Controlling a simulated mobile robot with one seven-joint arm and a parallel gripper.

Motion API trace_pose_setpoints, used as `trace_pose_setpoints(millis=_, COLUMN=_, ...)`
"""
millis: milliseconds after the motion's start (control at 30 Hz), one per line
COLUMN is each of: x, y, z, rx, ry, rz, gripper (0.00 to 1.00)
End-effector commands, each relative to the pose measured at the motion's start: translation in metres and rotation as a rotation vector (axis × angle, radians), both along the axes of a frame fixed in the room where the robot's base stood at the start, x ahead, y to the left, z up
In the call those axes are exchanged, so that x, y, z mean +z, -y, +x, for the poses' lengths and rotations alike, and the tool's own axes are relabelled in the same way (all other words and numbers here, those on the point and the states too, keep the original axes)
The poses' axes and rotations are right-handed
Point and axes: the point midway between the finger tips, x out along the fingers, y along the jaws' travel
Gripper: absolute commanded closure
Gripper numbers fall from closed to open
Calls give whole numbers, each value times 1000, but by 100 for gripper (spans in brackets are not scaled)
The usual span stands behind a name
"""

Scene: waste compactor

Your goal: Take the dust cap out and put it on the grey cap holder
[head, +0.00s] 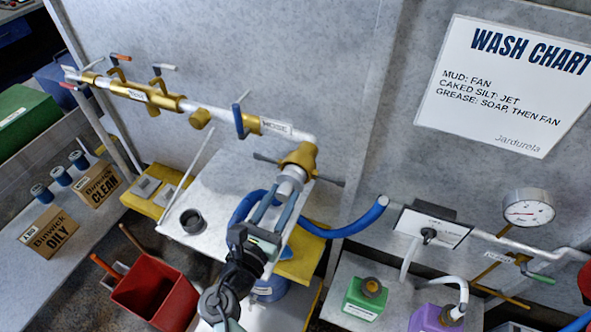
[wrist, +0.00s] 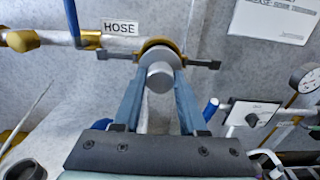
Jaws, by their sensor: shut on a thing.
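The dust cap (head: 291,176) is a light grey cylinder at the mouth of the brass hose coupling (head: 303,156), which has a dark lever on each side. In the wrist view the cap (wrist: 160,77) sits between my fingertips, with the brass ring (wrist: 160,45) directly behind it. My gripper (head: 279,192) is shut on the cap from the front. I cannot tell whether the cap is fully seated in the coupling. The grey cap holder (head: 191,221) appears to be the dark grey round cup on the white board, left of my gripper; its edge also shows in the wrist view (wrist: 25,170).
A blue hose (head: 345,230) curves beside and behind my gripper. A white pipe with brass valves (head: 150,95) runs along the wall. A red bin (head: 155,297) stands below left. Green (head: 365,297) and purple (head: 436,318) containers stand at right. The white board around the holder is mostly clear.

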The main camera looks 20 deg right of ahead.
Motion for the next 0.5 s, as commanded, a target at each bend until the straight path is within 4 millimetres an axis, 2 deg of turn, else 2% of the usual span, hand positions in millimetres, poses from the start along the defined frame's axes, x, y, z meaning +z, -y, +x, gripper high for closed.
trace_pose_setpoints(millis=500, x=2, y=-16, z=-14, rx=2, ry=1, rz=-1, gripper=100)
